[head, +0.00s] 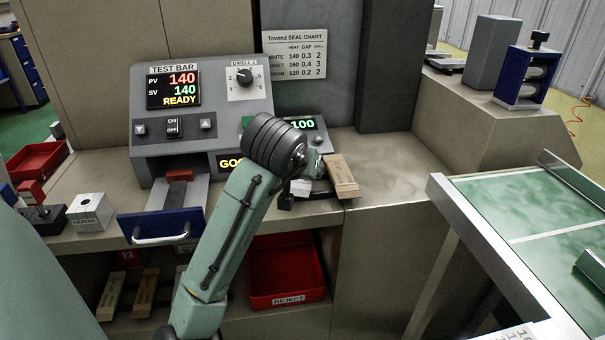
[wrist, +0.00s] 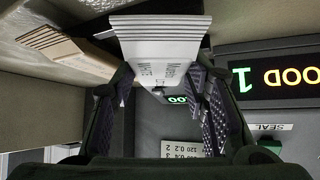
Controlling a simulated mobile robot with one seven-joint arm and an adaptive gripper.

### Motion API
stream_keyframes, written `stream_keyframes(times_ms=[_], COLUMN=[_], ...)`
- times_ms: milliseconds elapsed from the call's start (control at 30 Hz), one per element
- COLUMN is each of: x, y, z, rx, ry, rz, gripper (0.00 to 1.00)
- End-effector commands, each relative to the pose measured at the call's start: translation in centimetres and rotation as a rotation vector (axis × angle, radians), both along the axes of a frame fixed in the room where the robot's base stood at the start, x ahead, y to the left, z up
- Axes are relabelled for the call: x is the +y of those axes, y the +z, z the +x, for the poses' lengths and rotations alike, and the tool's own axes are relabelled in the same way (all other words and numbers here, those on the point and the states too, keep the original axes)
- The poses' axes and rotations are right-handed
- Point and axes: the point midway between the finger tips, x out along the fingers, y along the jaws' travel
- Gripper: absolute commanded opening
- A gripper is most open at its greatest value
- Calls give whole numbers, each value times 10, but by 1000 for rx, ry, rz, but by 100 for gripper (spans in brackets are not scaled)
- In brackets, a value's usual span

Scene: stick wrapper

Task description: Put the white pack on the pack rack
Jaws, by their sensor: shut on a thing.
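My gripper is shut on the white pack (wrist: 160,42). In the wrist view its patterned fingers (wrist: 160,82) stand on either side of the pack, whose printed label faces the camera. In the head view a small part of the white pack (head: 300,187) shows below my wrist, over the counter in front of the display panel. My arm hides much of the gripper there. A brown pack (head: 341,175) is just right of it, near the counter's front edge; it also shows in the wrist view (wrist: 65,50). I cannot tell for sure which thing is the pack rack.
The test bar machine (head: 205,110) stands left of my gripper, with a blue handled drawer (head: 160,226) in front. A red reject bin (head: 287,270) and brown packs (head: 147,291) sit on the lower shelf. A green-topped table (head: 530,225) is at right. The counter's right part is clear.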

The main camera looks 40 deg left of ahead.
Motion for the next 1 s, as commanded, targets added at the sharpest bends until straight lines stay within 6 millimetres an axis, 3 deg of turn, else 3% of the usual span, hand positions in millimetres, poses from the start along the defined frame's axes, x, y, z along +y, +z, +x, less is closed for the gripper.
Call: stream_keyframes(times_ms=[100,500,533,833,1000], x=[0,-1,-1,0,0], y=[-12,-19,-18,-17,-17], z=[-1,0,0,0,0], rx=[0,-1,-1,-1,-1], ry=[1,-1,-1,-1,0], rz=[-1,0,0,0,0], gripper=[23,23,42,61,61])
